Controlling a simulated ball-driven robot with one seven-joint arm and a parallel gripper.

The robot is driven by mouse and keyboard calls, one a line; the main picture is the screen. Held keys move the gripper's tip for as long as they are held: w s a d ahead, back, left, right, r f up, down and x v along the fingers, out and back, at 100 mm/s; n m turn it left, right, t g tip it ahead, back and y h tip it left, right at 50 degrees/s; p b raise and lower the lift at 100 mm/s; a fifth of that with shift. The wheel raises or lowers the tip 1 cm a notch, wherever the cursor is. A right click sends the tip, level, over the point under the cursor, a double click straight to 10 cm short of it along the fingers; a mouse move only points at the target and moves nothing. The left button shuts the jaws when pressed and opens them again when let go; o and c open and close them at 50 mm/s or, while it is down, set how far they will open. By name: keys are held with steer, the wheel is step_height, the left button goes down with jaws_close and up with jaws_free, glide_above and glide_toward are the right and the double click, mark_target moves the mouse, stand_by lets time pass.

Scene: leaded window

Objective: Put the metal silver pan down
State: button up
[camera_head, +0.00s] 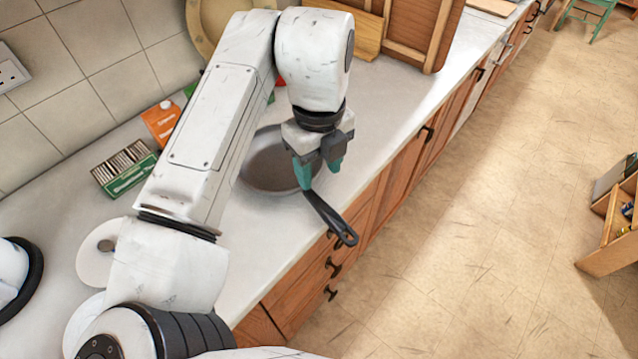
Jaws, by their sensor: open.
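The metal silver pan (262,172) rests on the pale counter (375,124). Its black handle (332,220) points toward the front and overhangs the counter's edge. My gripper (319,177) is open, with teal fingertips over the pan's near right rim, by the root of the handle. I cannot tell whether the fingers touch the pan. My arm and gripper hide part of the pan's left and far side.
On the counter, a green box (126,170) and an orange carton (160,122) stand left of my arm, by the tiled wall. Wooden boards (410,30) lean at the back. Wooden drawers (318,262) lie below the edge. Open floor (480,200) is at right.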

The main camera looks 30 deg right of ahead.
steer(key=shift+r, duration=1.25)
steer(key=s+d+f+n+t+h, duration=0.1)
steer(key=d+f+n+t+h, duration=0.15)
steer(key=d+n, duration=0.65)
steer(key=s+d+f+n+t+h, duration=0.1)
steer(key=d+f+n+h, duration=0.2)
steer(key=d+n, duration=0.6)
steer(key=s+a+f+n+g+y, duration=0.1)
steer(key=s+a+f+n+y, duration=0.1)
steer(key=s+a+f+n, duration=0.3)
steer(key=s+a+f+n+g+y, duration=0.1)
steer(key=s+a+f+n+y, duration=0.2)
steer(key=s+f+n, duration=0.8)
steer(key=s+a+f, duration=0.2)
steer(key=s+f, duration=0.2)
steer(key=s, duration=0.1)
steer(key=shift+a+f+n, duration=0.15)
steer(key=shift+f+n, duration=0.1)
steer(key=shift+n, duration=0.15)
steer(key=shift+s+g, duration=0.1)
steer(key=shift+g, duration=0.15)
steer(key=shift+c, duration=0.4)
